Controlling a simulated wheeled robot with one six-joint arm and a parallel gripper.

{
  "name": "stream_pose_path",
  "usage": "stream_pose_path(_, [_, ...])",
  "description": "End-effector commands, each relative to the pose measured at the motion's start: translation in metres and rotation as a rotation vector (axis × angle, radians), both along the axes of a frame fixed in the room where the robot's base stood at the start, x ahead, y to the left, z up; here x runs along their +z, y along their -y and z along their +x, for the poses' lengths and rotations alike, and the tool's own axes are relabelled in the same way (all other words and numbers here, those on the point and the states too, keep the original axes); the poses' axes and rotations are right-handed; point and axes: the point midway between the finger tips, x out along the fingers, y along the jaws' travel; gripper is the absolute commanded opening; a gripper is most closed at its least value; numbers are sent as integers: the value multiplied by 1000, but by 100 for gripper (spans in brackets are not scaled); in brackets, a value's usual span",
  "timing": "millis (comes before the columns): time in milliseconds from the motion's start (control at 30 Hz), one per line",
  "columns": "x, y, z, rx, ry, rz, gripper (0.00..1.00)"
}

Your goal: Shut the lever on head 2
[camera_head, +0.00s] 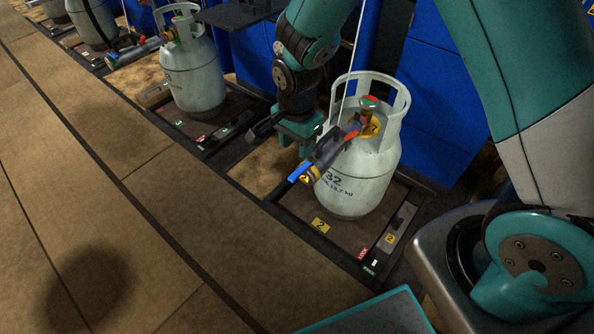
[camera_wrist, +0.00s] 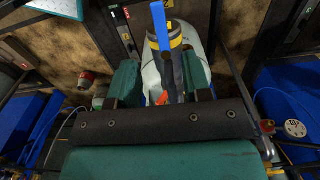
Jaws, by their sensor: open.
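Head 2 (camera_head: 325,155) is a dark grey filling head with yellow bands and a yellow 2 label, sitting on the valve of a pale gas bottle (camera_head: 356,180) marked 32. Its blue lever (camera_head: 299,172) is at the outer end, to the left of the bottle. In the wrist view the blue lever (camera_wrist: 161,26) shows beyond the fingers, near the top. My gripper (camera_head: 292,137) is open just behind and left of the head. In the wrist view the dark head body (camera_wrist: 172,72) appears between the fingers (camera_wrist: 160,75). I cannot tell whether they touch it.
The bottle stands on a floor scale (camera_head: 321,225) with a 2 label. Another bottle (camera_head: 192,75) with its own head stands on the scale to the left. Blue panels (camera_head: 432,100) rise behind. The tan floor in front is clear.

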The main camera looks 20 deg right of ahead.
Motion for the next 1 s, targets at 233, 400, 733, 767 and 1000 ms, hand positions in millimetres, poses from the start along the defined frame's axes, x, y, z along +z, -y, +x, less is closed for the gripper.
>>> stream_pose_path(233, [-58, 0, -1, 1, -4, -1, 45])
stream_pose_path(400, [-81, 0, 0, 1, -2, 0, 45])
stream_pose_path(733, [-91, 0, 0, 2, 1, 0, 45])
stream_pose_path(767, [-91, 0, 0, 2, 1, 0, 45])
stream_pose_path(1000, [-90, 0, 0, 2, 1, 0, 10])
